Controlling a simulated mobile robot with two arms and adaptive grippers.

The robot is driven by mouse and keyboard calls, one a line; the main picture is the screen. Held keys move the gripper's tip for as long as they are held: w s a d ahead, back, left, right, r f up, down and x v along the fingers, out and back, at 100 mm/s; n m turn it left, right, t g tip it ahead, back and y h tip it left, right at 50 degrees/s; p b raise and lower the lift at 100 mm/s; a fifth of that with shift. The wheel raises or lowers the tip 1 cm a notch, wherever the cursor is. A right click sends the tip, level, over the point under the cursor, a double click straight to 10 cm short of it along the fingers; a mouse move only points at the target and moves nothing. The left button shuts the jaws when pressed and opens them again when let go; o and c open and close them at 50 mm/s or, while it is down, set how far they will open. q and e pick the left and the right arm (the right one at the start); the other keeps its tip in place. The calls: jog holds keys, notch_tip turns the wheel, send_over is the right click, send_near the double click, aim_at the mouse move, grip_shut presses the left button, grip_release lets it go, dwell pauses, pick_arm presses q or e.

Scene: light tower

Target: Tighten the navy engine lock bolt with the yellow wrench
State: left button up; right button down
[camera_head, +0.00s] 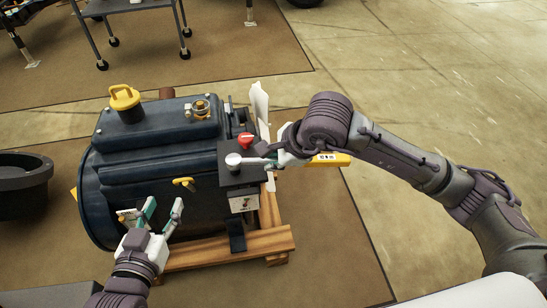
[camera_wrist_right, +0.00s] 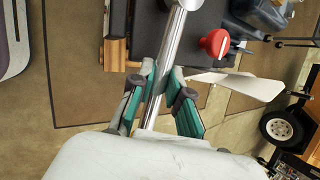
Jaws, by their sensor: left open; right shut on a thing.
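The navy engine (camera_head: 150,165) rests on a wooden pallet in the head view. The yellow wrench shows its yellow handle (camera_head: 330,159) to the right of my right gripper (camera_head: 277,157). That gripper is shut on the wrench's silver shaft, which also shows in the right wrist view (camera_wrist_right: 163,85). The silver head of the wrench (camera_head: 234,159) is over the dark block at the engine's right end. The lock bolt is not distinct there; I cannot tell whether the head is seated around it. My left gripper (camera_head: 164,207) is open and empty in front of the engine.
A red knob (camera_head: 245,140) stands on the block close to the wrench head. A yellow cap (camera_head: 124,97) and a small yellow handle (camera_head: 184,182) are on the engine. The wooden pallet (camera_head: 220,247) juts out in front. A black tub (camera_head: 22,180) lies left; floor is free at right.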

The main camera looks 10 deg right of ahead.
jog(key=shift+d+f, duration=0.1)
jog(key=shift+f, duration=0.15)
pick_arm(q)
jog(key=shift+w+d+r+t, duration=0.1)
jog(key=shift+r+t, duration=0.2)
jog(key=shift+r, duration=0.05)
pick_arm(e)
jog(key=shift+s+m+h, duration=0.4)
jog(key=shift+s+m, duration=0.15)
jog(key=shift+m, duration=0.15)
